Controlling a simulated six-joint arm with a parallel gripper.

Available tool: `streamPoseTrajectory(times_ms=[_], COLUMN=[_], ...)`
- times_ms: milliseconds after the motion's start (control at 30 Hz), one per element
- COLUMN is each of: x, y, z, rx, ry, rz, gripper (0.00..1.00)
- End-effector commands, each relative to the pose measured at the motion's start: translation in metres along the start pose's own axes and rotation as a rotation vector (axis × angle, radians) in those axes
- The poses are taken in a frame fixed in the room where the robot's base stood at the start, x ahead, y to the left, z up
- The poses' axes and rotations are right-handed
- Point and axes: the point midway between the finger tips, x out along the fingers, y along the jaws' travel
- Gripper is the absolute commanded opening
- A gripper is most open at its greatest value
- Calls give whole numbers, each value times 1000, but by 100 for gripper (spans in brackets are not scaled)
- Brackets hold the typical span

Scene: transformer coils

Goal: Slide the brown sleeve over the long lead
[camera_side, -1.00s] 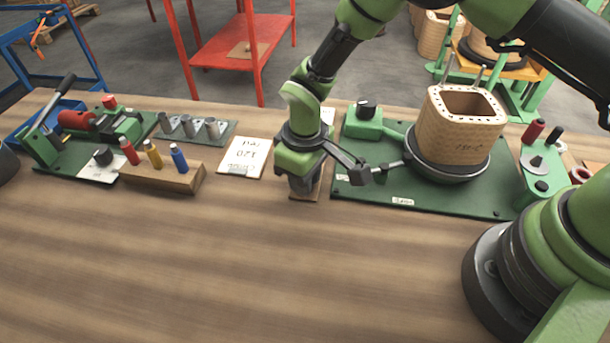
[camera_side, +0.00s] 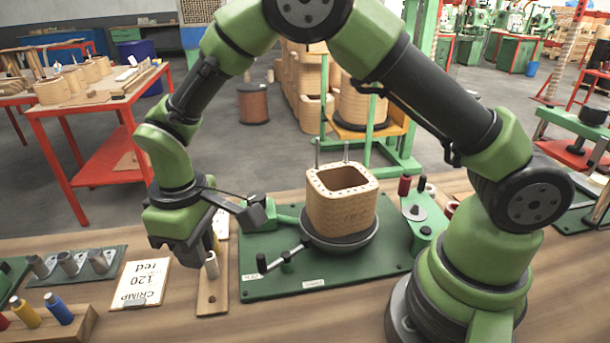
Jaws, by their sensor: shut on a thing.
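The wound coil (camera_side: 340,208) stands in a dark round dish on the green fixture plate. Two thin grey leads rise from its top rim: a left lead (camera_side: 317,156) that looks the longer, and a right lead (camera_side: 346,151). My gripper (camera_side: 199,262) points down at the left edge of a narrow wooden board (camera_side: 212,302), left of the coil fixture. Its jaws are shut; what they hold is hidden by the fingers, and the brown sleeve cannot be made out. A pale sleeve (camera_side: 211,266) stands on the board just right of the fingers, with a tan piece (camera_side: 217,243) behind.
A printed card (camera_side: 140,284) lies left of the board. A rack of grey cylinders (camera_side: 68,264) and a wooden block (camera_side: 62,330) with coloured handles are farther left. A dark-handled lever (camera_side: 286,262) and a green post unit (camera_side: 420,228) flank the coil.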

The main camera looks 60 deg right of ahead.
Motion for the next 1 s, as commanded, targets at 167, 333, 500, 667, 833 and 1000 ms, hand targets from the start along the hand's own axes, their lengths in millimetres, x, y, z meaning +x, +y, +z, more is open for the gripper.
streamPoseTrajectory(times_ms=[167, 333, 500, 667, 833, 1000], x=[0, 0, -16, -53, -101, -140], y=[0, 1, 24, 81, 146, 190], z=[0, 0, 2, 16, 53, 98], rx=[0, 0, 4, 7, 9, 8], ry=[0, 0, 4, 5, 3, 1], rz=[0, 0, 2, 6, 7, 6], gripper=[0, 0, 0, 0, 0, 0])
